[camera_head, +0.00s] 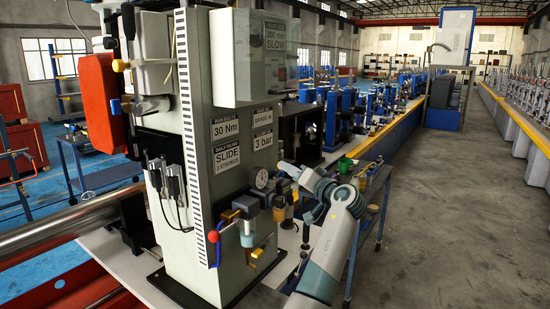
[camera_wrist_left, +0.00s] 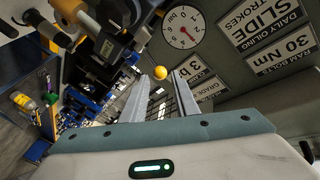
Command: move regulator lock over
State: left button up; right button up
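A round pressure gauge (camera_head: 262,179) sits low on the grey machine column, and its white dial also shows in the wrist view (camera_wrist_left: 182,28). Beside it, the regulator (camera_head: 279,206) has an amber bowl. My left gripper (camera_head: 284,168) is in front of the column beside the gauge. My right gripper is out of view.
A dark trolley (camera_head: 368,205) stands to the right of my arm. The concrete aisle (camera_head: 440,200) is clear.

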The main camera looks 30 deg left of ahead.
aim_at(278, 172)
pick_arm(q)
jog(key=p+x, duration=0.3)
jog(key=x, duration=0.6)
jog(key=shift+w+a+f, duration=0.1)
jog(key=shift+a, duration=0.05)
grip_shut()
